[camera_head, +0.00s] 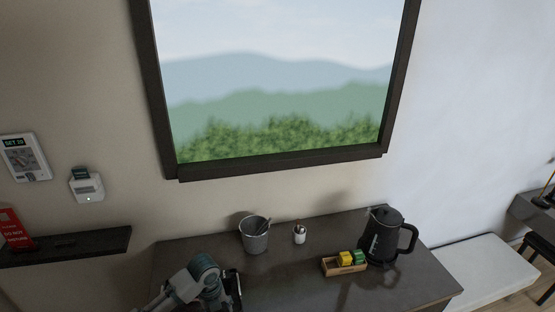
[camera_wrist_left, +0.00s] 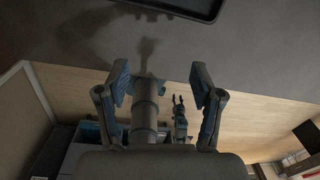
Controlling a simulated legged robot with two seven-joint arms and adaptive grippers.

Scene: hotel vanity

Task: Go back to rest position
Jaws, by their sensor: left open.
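My left arm comes in at the bottom of the head view, over the front of the dark vanity counter (camera_head: 290,285). Its left gripper (camera_head: 234,288) is at the lower edge of that view, partly cut off. In the left wrist view the left gripper (camera_wrist_left: 160,84) shows its two blue-padded fingers spread apart with nothing between them. Beyond them are the grey counter top and a light wooden front. A small gripper-like part, which looks like my right gripper (camera_wrist_left: 180,112), shows lower in that view; its jaws are too small to judge.
On the counter stand an ice bucket (camera_head: 255,236), a small white holder (camera_head: 299,234), a wooden box with yellow and green packets (camera_head: 344,268) and a black kettle (camera_head: 384,238). A dark shelf (camera_head: 70,247) is at left. A dark tray edge (camera_wrist_left: 185,10) shows in the wrist view.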

